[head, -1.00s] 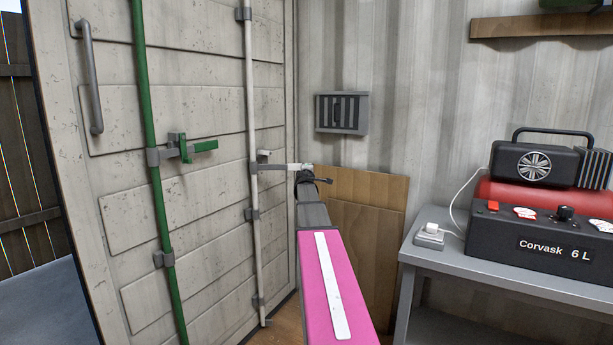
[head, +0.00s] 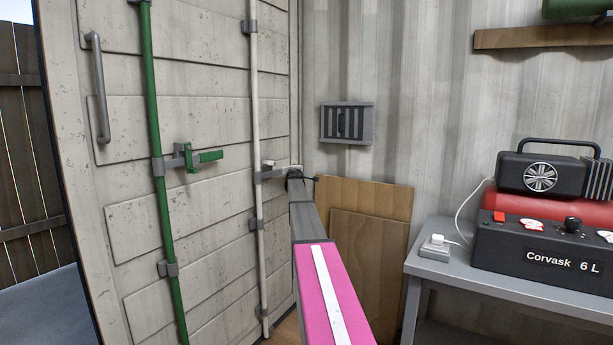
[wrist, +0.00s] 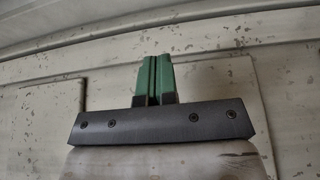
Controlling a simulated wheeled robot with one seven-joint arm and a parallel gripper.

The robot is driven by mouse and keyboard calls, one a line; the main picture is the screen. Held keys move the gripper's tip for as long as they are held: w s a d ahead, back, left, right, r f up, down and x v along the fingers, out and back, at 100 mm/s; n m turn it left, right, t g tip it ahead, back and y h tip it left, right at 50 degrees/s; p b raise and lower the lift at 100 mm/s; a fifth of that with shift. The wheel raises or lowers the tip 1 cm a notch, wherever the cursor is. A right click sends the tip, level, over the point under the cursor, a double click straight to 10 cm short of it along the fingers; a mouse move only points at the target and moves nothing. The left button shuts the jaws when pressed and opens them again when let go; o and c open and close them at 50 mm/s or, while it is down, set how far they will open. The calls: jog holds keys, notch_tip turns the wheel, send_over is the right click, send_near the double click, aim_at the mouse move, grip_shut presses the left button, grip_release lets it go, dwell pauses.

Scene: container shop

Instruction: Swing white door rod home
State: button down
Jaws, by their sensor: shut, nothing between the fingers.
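The white door rod (head: 256,120) stands upright on the right part of the pale container door, held by grey brackets. Its white handle (head: 285,168) sticks out to the right at mid height, and its far end is beside the dark end of my arm. A small white catch (head: 268,163) sits just above the handle's root. My gripper (wrist: 153,78) shows in the wrist view with its green fingers shut together and nothing between them, facing the scuffed door surface. In the head view its fingers are hidden by my arm. Whether they touch the handle I cannot tell.
A green rod (head: 152,120) with a green handle (head: 210,156) and a grey grab bar (head: 97,88) are on the door's left. A grey vent box (head: 346,123) is on the wall. Wooden boards (head: 370,215) lean below it. A grey bench (head: 450,270) carries a compressor at right.

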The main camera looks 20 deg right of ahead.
jog(key=shift+w+a+n+t+y, duration=0.25)
jog(key=shift+w+a+y, duration=0.1)
jog(key=shift+w, duration=0.3)
jog(key=shift+w+a+n+t+y, duration=0.2)
jog(key=shift+w+y, duration=0.1)
jog(key=shift+w, duration=0.4)
jog(key=shift+w+a+n+t+y, duration=0.15)
jog(key=shift+w+a+n+y, duration=0.15)
jog(key=shift+w, duration=0.35)
jog(key=shift+w+a+r+y, duration=0.15)
jog(key=shift+w+a+y, duration=0.15)
jog(key=shift+w, duration=0.35)
jog(key=s+d, duration=0.9)
jog(key=s, duration=0.4)
jog(key=shift+s, duration=0.35)
